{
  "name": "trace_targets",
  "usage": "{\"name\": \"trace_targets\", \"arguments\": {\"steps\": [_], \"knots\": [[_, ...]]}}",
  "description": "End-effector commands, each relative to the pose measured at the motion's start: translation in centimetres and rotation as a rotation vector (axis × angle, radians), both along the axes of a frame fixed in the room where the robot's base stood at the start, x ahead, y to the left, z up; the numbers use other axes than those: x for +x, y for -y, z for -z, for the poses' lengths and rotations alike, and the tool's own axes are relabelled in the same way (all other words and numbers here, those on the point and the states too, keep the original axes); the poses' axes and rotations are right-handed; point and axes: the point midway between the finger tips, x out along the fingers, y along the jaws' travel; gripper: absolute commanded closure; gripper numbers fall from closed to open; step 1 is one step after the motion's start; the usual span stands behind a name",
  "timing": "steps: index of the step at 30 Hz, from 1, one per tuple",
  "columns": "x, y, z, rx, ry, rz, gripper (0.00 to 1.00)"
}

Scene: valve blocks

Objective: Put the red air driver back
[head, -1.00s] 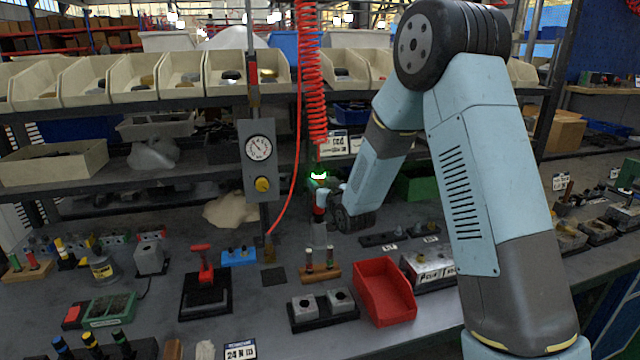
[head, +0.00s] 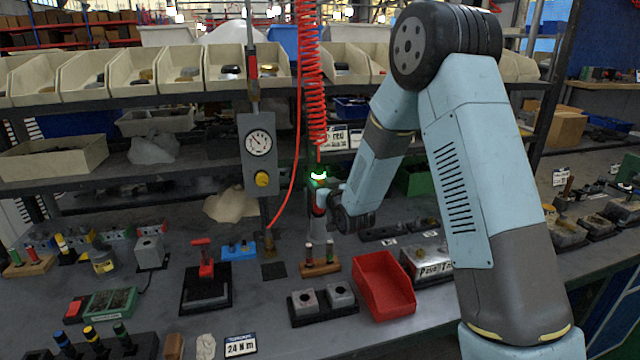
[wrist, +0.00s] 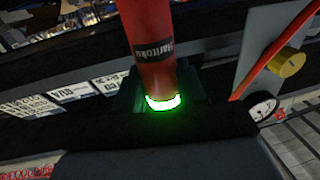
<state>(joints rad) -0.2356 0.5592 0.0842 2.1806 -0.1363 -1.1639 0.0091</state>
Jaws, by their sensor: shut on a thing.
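The red air driver (head: 319,198) hangs upright below the red coiled hose in the head view, with a bright green glowing ring at its upper end. My gripper (head: 324,208) is shut on it from the right. The fingertips are mostly hidden.
A grey gauge panel (head: 257,180) with a yellow knob stands left of the driver. Shelf bins (head: 180,75) line the back.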

Motion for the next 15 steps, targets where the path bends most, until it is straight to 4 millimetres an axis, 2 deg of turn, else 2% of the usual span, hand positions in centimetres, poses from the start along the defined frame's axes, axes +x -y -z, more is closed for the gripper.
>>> {"name": "trace_targets", "arguments": {"steps": [15], "knots": [[0.03, -0.01, 0.60, 0.001, 0.003, 0.000, 1.00]]}}
